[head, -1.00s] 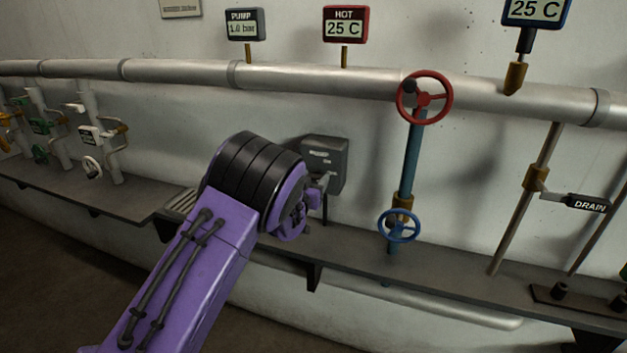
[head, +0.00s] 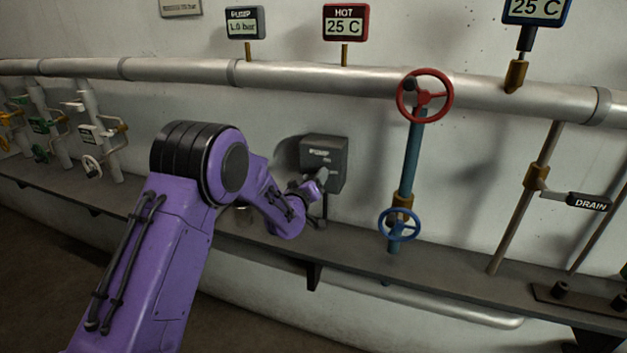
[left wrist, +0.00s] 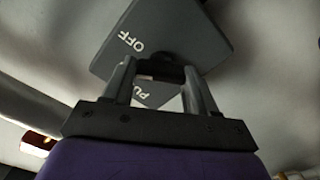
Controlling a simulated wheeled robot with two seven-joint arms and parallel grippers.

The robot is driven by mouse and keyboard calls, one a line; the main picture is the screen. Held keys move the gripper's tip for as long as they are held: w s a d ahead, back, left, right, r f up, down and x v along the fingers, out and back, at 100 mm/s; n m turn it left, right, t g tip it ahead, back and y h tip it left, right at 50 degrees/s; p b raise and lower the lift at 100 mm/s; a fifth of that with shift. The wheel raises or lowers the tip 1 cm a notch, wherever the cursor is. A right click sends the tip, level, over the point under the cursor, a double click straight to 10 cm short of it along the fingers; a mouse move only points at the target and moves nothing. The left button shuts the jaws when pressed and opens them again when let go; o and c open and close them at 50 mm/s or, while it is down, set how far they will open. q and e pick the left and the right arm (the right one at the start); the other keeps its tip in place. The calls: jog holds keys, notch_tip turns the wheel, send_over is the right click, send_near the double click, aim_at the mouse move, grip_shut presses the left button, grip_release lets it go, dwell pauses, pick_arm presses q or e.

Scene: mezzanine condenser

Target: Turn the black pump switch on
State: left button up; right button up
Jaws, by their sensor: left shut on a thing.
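The dark grey pump switch box (head: 323,150) hangs on the wall above the shelf, left of the red handwheel. It also shows in the left wrist view (left wrist: 165,35), with the word OFF and part of the word PUMP readable. My left gripper (head: 323,182) is at the front of the box. In the left wrist view its two fingers (left wrist: 160,72) close on the black switch lever (left wrist: 160,69), which is partly hidden between them. The lever's exact angle is hard to tell. My right gripper is out of view.
A pump display (head: 244,23) reads 1.0 bar, and a hot display (head: 345,23) reads 25 C. A red handwheel (head: 447,97) and a blue handwheel (head: 399,240) are right of the box. The shelf (head: 350,252) runs below. A drain lever (head: 588,202) is farther right.

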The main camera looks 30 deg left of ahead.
pick_arm(q)
jog(key=n+b, duration=0.1)
jog(key=n, duration=0.4)
jog(key=shift+a, duration=0.1)
jog(key=shift+r+n, duration=0.1)
jog(key=shift+n, duration=0.3)
jog(key=o, duration=1.1)
jog(key=shift+c, duration=0.2)
jog(key=b+v, duration=0.3)
jog(key=v, duration=0.7)
jog(key=shift+s, duration=0.25)
